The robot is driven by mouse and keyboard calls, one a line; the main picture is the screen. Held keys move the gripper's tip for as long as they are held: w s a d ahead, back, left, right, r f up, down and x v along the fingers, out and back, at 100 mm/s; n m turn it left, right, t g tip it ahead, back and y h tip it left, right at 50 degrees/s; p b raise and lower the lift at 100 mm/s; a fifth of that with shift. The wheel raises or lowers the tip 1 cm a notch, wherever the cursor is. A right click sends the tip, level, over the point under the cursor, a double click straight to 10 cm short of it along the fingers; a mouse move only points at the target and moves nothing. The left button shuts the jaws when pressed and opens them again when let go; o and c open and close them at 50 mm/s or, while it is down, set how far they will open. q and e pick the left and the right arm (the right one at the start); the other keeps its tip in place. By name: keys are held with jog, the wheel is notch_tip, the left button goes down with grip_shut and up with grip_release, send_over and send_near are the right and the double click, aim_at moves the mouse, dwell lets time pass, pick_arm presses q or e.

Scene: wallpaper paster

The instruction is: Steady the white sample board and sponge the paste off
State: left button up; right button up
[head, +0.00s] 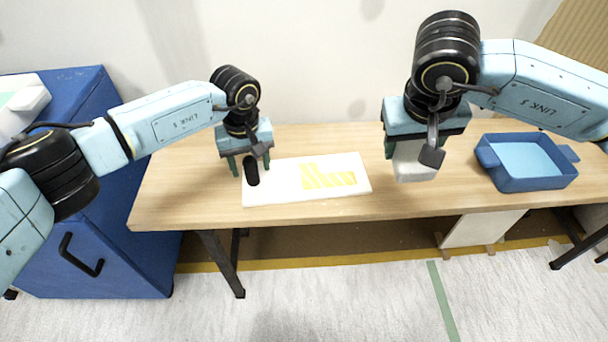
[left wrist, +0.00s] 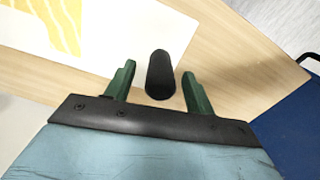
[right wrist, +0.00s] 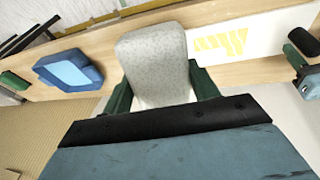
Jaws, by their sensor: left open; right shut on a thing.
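The white sample board (head: 283,190) lies flat on the table, with yellow paste (head: 325,177) in patches on its middle and right part. A black upright knob (head: 252,172) is at the board's left end. My left gripper (head: 250,163) is open, its green fingers on either side of the knob (left wrist: 160,75) with gaps showing in the left wrist view. My right gripper (head: 415,152) is shut on a pale grey sponge (head: 412,166), right of the board and seemingly above the table. The sponge fills the middle of the right wrist view (right wrist: 157,62).
A blue tray (head: 533,184) with handles stands at the table's right end. A blue cabinet (head: 130,250) is left of the table (head: 190,190). Bare wood lies between board and tray, partly under my right gripper.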

pick_arm(q)
jog(key=shift+f, duration=0.1)
pick_arm(e)
jog(key=shift+f, duration=0.1)
dwell(0.4)
pick_arm(q)
jog(key=shift+f+b, duration=0.85)
jog(key=shift+b, duration=0.05)
pick_arm(e)
jog(key=shift+f, duration=0.85)
pick_arm(q)
grip_shut()
pick_arm(e)
jog(key=shift+r, duration=0.1)
